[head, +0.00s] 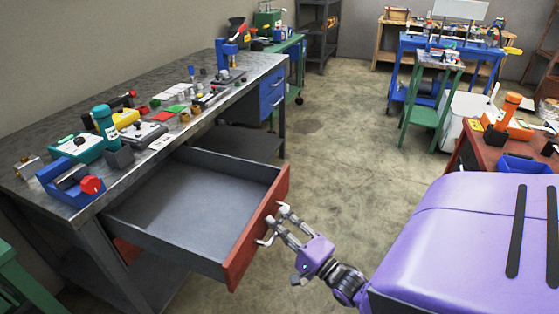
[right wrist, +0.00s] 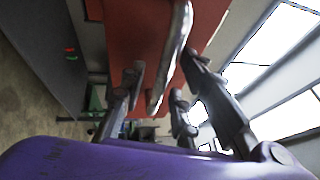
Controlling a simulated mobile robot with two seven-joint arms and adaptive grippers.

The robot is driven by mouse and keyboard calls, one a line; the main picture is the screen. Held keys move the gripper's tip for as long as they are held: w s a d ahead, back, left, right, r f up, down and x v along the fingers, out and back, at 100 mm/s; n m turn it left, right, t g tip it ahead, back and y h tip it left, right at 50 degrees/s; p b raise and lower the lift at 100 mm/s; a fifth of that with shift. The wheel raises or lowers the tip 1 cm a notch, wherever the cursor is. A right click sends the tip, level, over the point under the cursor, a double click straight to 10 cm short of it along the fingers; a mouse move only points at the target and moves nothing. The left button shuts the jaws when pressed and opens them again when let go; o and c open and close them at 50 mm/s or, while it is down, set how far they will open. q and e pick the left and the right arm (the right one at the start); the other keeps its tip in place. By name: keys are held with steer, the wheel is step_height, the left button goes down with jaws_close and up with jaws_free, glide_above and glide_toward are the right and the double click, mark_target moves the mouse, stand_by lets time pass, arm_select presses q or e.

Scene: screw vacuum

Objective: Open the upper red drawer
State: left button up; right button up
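The upper red drawer stands pulled far out from under the grey workbench (head: 150,90). Its red front (head: 255,232) faces right and its grey inside (head: 190,205) is empty. A pale metal handle (head: 268,232) sits on the front; it also shows in the right wrist view (right wrist: 175,55) against the red panel. My right gripper (head: 283,224) is at the handle, with fingers on either side of it. In the right wrist view, the fingers (right wrist: 155,100) stand apart with gaps beside the handle, so it looks open. My left gripper is not in view.
Tools and parts lie on the workbench, including a teal cylinder (head: 106,128) and a blue vise (head: 70,185). A red table (head: 480,150) stands at right beside my purple body. The concrete floor (head: 350,150) between is clear.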

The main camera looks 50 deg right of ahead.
steer(key=s+f, duration=0.2)
steer(key=s, duration=0.9)
steer(key=shift+s, duration=0.4)
steer(key=shift+f, duration=0.1)
